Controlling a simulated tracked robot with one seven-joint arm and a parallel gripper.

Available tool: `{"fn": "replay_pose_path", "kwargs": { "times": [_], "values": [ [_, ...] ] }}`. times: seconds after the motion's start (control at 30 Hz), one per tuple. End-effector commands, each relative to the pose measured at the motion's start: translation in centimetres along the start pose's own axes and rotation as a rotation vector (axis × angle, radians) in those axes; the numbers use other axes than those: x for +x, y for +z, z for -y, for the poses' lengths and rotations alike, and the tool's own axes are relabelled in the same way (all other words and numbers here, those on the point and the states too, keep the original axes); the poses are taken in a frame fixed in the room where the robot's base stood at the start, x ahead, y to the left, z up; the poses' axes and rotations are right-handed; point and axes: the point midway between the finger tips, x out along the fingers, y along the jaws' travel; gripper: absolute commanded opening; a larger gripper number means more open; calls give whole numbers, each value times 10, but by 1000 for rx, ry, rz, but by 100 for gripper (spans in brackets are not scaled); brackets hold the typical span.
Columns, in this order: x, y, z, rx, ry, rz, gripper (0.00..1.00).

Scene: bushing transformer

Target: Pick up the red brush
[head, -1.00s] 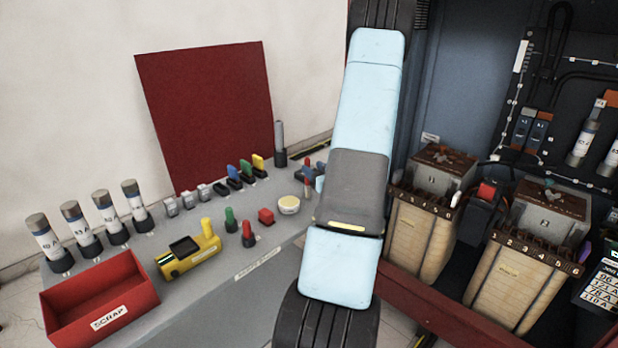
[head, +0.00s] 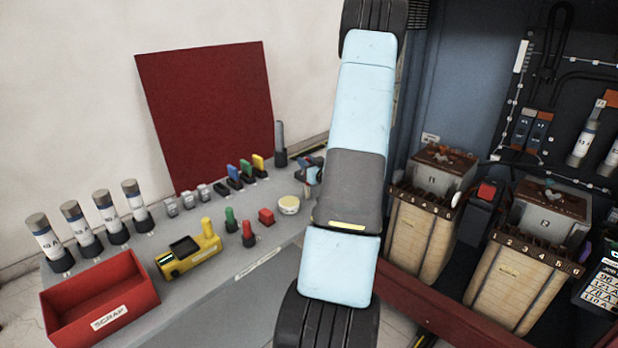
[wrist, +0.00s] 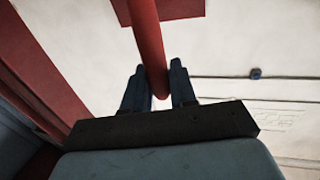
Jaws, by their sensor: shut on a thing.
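In the wrist view a long red rod-like handle (wrist: 149,45), which I take for the red brush, runs between the two dark fingers of my gripper (wrist: 158,80). My gripper is shut on it. The handle's far end runs out of the top of the view, so the brush's head does not show. In the head view my arm covers most of my gripper and the brush. Small dark and bluish parts show at the arm's left edge by the bench's far right end, but I cannot tell what they are.
The grey bench (head: 215,290) holds a red scrap bin (head: 140,285), a yellow device (head: 188,258), several fuses at the left, and small coloured pieces. A dark red panel (head: 205,115) leans at the wall. The open cabinet with two tan transformers (head: 420,235) stands right of my arm.

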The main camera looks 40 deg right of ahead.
Motion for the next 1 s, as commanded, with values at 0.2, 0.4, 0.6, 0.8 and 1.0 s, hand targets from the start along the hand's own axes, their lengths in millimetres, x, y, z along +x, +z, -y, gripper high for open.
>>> {"fn": "replay_pose_path", "kwargs": {
  "times": [0.2,0.4,0.6,0.8,1.0],
  "values": [
    [0,0,0,0,0,0,0],
    [0,0,0,0,0,0,0],
    [0,-8,0,-1,0,0,0],
    [0,-35,0,-4,0,-3,0],
    [0,-66,0,-3,0,-3,0]
  ]
}}
